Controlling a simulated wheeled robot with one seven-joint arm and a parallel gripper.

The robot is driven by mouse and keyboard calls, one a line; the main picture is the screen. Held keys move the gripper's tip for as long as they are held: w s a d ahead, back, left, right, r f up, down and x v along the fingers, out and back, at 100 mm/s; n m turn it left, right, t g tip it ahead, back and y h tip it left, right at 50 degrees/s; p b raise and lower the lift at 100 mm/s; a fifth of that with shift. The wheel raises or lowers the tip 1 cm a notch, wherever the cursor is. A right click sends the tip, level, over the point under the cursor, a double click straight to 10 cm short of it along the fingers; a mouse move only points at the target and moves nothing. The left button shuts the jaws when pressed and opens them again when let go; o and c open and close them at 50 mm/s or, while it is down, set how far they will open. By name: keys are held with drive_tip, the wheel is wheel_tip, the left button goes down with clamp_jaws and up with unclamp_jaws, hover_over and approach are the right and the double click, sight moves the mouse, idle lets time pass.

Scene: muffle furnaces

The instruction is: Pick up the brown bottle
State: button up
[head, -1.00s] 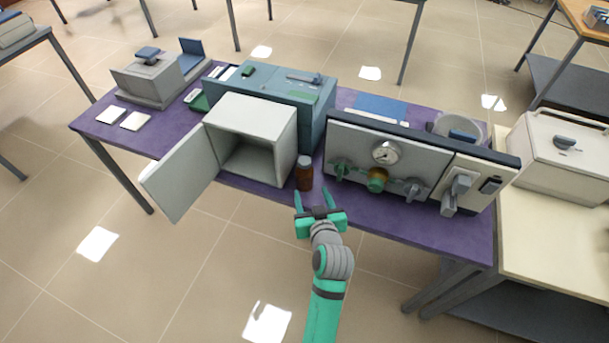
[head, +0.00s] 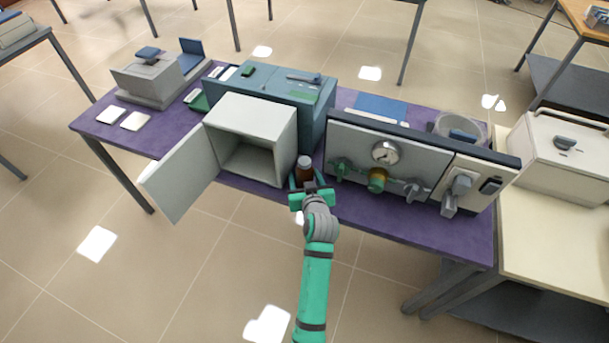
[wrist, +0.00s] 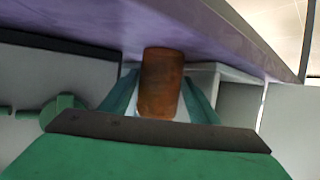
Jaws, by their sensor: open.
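The brown bottle (head: 304,167) with a grey-white cap stands upright on the purple table, in the gap between the open furnace and the control panel. My gripper (head: 305,184) is open at the bottle, with one finger on each side of it. In the wrist view the bottle (wrist: 161,84) shows upside down between my two green fingers (wrist: 160,98). Whether the fingers touch it I cannot tell. The palm hides part of the bottle in the head view.
The furnace (head: 262,125) has its door (head: 180,185) swung open to the left. The control panel (head: 385,160) with knobs and a gauge stands close on the right. The purple table's (head: 405,218) front edge lies near my gripper.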

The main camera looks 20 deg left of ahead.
drive_tip(key=c, duration=1)
drive_tip(key=shift+r, duration=0.1)
